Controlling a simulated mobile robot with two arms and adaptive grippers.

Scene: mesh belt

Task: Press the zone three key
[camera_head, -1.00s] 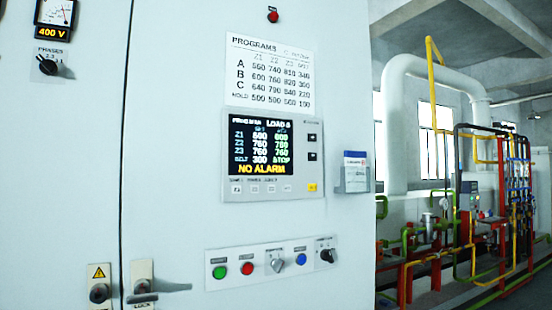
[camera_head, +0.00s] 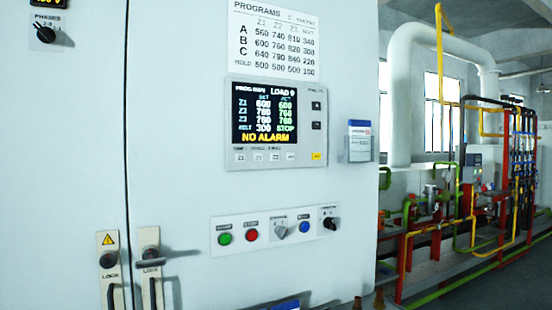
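The control panel (camera_head: 277,165) is a grey unit on the pale cabinet front, at the middle of the head view. Its dark screen (camera_head: 264,113) lists Z1, Z2, Z3 and belt rows, with STOP in the belt row and NO ALARM in yellow below. Under the screen is a row of small pale keys (camera_head: 257,157), with a yellow key (camera_head: 317,156) at its right end. Two dark keys (camera_head: 316,105) sit right of the screen. The key labels are too small to read, so I cannot tell which is zone three. Neither gripper is in view.
A lower strip holds a green button (camera_head: 224,238), a red button (camera_head: 252,235), a blue button (camera_head: 304,228) and two rotary switches. A card holder (camera_head: 359,150) juts out right of the panel. Door handles (camera_head: 150,262) are at lower left. Pipework (camera_head: 490,190) stands at right.

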